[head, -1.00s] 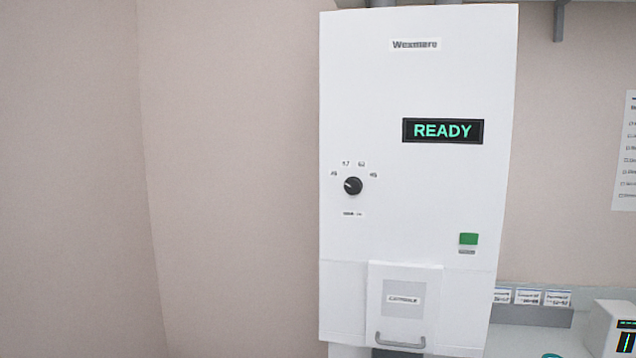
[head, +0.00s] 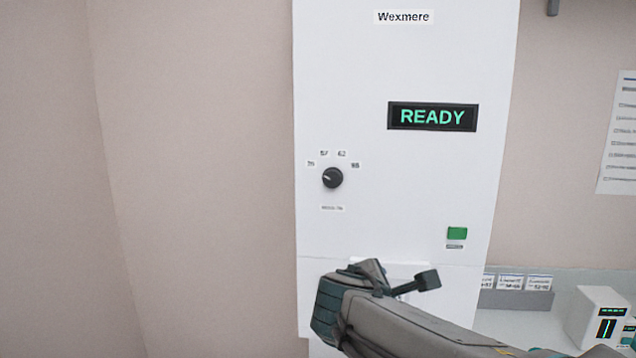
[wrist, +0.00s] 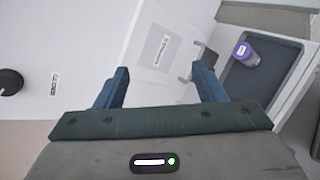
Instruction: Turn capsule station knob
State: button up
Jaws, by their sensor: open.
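The capsule station is a white wall cabinet (head: 400,70) with a lit READY display (head: 433,117). Its round black knob (head: 332,178) is on the left of the front, with several small number labels around its top. The white mark on the knob points left and slightly up. My gripper (wrist: 161,82) is open and empty, with its two blue fingers apart. In the head view it is below the knob, in front of the cabinet's lower door (head: 405,268), partly covering it. In the wrist view a dark round knob (wrist: 9,82) shows at the left edge, outside the fingers.
A green button (head: 457,233) is at the cabinet's lower right. The door (wrist: 152,52) has a protruding handle. A purple-topped capsule (wrist: 243,53) is in a dark-lined tray (wrist: 262,80) to the right. A white box device (head: 597,315) stands on the counter at right.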

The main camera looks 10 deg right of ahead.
jog(key=w+a+r+n+t+p, duration=0.1)
jog(key=w+a+r+n+t, duration=0.2)
jog(key=w+r+n, duration=0.3)
jog(key=n+t+y+p, duration=0.1)
jog(key=n+t+y, duration=0.1)
jog(key=n+t, duration=0.45)
send_near(332, 181)
jog(key=shift+n+g, duration=0.95)
jog(key=p+x, duration=0.1)
jog(key=x, duration=0.2)
jog(key=r+p+x, duration=0.1)
jog(key=p+x, duration=0.1)
jog(key=x, duration=0.1)
jog(key=p+x, duration=0.1)
jog(key=x, duration=0.2)
jog(key=shift+w+a+r, duration=0.1)
jog(key=shift+a+r, duration=0.05)
jog(key=shift+r, duration=0.25)
jog(key=c, duration=1)
